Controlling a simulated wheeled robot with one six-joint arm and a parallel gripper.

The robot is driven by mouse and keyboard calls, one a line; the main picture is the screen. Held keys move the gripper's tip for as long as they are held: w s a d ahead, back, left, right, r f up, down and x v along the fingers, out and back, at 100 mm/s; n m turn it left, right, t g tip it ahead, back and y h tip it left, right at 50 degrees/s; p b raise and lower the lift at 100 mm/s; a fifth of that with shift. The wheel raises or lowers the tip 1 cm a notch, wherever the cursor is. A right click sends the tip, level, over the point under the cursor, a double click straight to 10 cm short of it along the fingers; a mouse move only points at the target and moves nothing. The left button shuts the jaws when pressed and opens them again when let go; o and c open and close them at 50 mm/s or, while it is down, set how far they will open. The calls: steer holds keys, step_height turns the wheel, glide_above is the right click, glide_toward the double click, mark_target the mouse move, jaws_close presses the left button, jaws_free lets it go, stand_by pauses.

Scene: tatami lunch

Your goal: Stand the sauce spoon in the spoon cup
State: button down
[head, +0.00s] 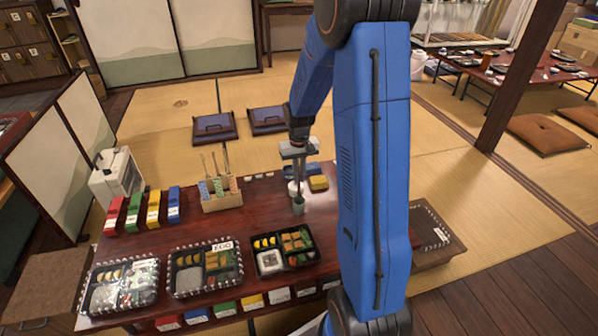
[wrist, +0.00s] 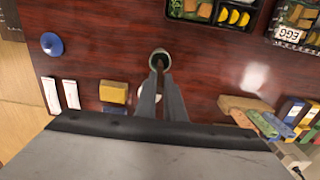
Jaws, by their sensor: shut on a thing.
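The spoon cup (head: 299,207) is a small grey-green cup upright on the dark red table. In the wrist view its round rim (wrist: 152,54) shows just beyond my fingertips. My gripper (head: 298,158) points down above the cup and is shut on the sauce spoon. In the wrist view, the gripper (wrist: 160,88) holds the thin brown spoon (wrist: 160,67) between its fingers, and the spoon's far end overlaps the cup's mouth. How deep it reaches inside, and whether it touches the wall, I cannot tell.
A yellow block (head: 318,184) and a half-hidden white round thing (wrist: 134,95) are close by. A wooden holder (head: 222,202) with sticks stands left. Filled lunch trays (head: 284,271) line the front. A blue round thing (wrist: 52,44) lies apart.

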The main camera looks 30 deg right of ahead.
mark_target(299, 191)
steer(key=shift+f, duration=2.85)
steer(key=c, duration=1.8)
jaws_free()
steer(key=shift+o, duration=0.2)
step_height(299, 191, up, 17)
steer(key=shift+r, duration=0.2)
